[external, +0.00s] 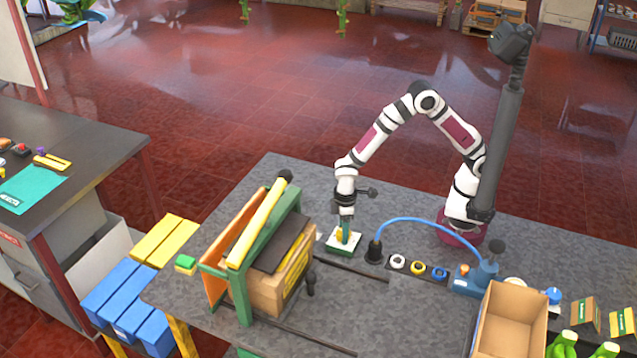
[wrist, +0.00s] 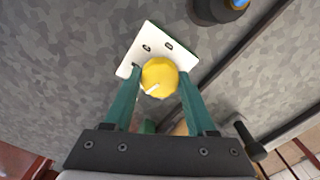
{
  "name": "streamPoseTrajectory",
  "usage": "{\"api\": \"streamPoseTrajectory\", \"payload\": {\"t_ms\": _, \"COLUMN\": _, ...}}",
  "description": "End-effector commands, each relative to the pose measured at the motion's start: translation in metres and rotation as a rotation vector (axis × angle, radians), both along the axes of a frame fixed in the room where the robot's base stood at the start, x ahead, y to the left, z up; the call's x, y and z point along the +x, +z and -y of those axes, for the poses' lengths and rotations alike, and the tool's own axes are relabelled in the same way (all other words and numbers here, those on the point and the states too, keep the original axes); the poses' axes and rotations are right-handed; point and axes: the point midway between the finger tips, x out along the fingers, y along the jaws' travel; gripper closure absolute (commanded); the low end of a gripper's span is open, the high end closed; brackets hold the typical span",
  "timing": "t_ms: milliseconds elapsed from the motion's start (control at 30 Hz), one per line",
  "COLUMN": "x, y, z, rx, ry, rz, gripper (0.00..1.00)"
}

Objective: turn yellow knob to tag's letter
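The yellow knob (wrist: 159,78) sits on a white plate (wrist: 158,39) on the bench. A white pointer mark on the knob points to the lower left in the wrist view. Small dark marks lie on the plate around the knob, too small to read. My gripper (wrist: 160,76) has its green fingers on either side of the knob, with no clear gap between fingertips and knob. In the external view my gripper (external: 343,232) points down at the plate (external: 345,243), and part of the knob (external: 339,235) shows. I cannot make out a tag's letter in either view.
A green-framed rack with a cardboard box (external: 268,291) stands close to the left of the plate. A black plug (external: 374,251) with a blue cable (external: 425,222) stands to the right.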

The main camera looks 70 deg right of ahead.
Motion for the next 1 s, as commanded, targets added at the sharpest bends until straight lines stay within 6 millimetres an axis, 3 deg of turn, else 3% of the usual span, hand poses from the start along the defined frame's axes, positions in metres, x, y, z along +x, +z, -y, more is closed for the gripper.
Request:
{"api": "streamPoseTrajectory", "payload": {"t_ms": 33, "x": 0.0001, "y": 0.0001, "z": 0.0000, "rx": 0.000, "ry": 0.000, "rz": 0.000, "gripper": 0.60}}
{"api": "streamPoseTrajectory", "payload": {"t_ms": 200, "x": 0.0001, "y": 0.0003, "z": -0.0001, "rx": 0.000, "ry": 0.000, "rz": 0.000, "gripper": 0.91}}
{"api": "streamPoseTrajectory", "payload": {"t_ms": 267, "x": 0.0001, "y": 0.0003, "z": -0.0001, "rx": 0.000, "ry": 0.000, "rz": 0.000, "gripper": 0.99}}
{"api": "streamPoseTrajectory", "payload": {"t_ms": 633, "x": 0.0001, "y": 0.0005, "z": -0.0001, "rx": 0.000, "ry": -0.088, "rz": 0.000, "gripper": 0.99}}
{"api": "streamPoseTrajectory", "payload": {"t_ms": 1000, "x": 0.0002, "y": 0.0006, "z": 0.0000, "rx": 0.000, "ry": -0.397, "rz": 0.001, "gripper": 0.99}}
